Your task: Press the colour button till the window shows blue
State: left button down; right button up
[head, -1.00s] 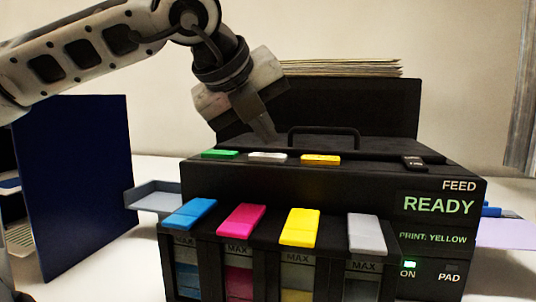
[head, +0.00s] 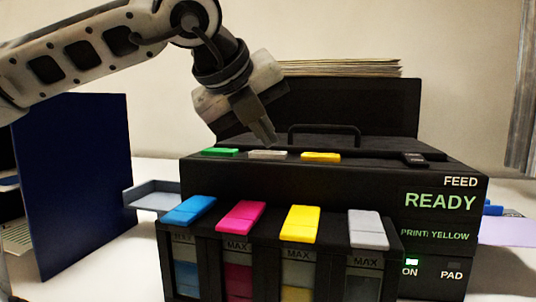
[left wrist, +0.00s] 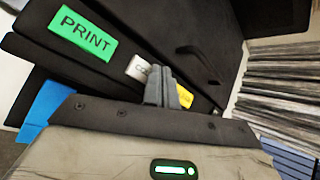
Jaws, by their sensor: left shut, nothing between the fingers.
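A black printer shows a window reading "PRINT: YELLOW" (head: 435,235) below a "READY" display (head: 440,202). On its top edge lie a green button (head: 220,153), a pale grey button (head: 268,155) and a yellow button (head: 320,158). In the left wrist view the green button reads "PRINT" (left wrist: 83,33) and the pale button shows letters starting "CO" (left wrist: 139,69), partly hidden by my fingers. My left gripper (head: 270,142) is shut and empty, its tips just above or at the pale button; contact cannot be told. My right gripper is not in view.
Blue (head: 189,211), magenta (head: 241,216), yellow (head: 301,223) and grey (head: 369,228) lids cap the ink tanks at the front. A handle (head: 324,135) rises behind the buttons. A dark blue panel (head: 75,180) stands at left, beside a grey tray (head: 155,195).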

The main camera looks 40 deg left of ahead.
pick_arm(q)
jog(key=shift+f+b, duration=0.2)
jog(key=shift+b, duration=0.1)
jog(key=shift+f, duration=0.2)
dwell(0.5)
jog(key=shift+b, duration=0.3)
jog(key=shift+r+p, duration=0.6)
jog(key=shift+r, duration=0.25)
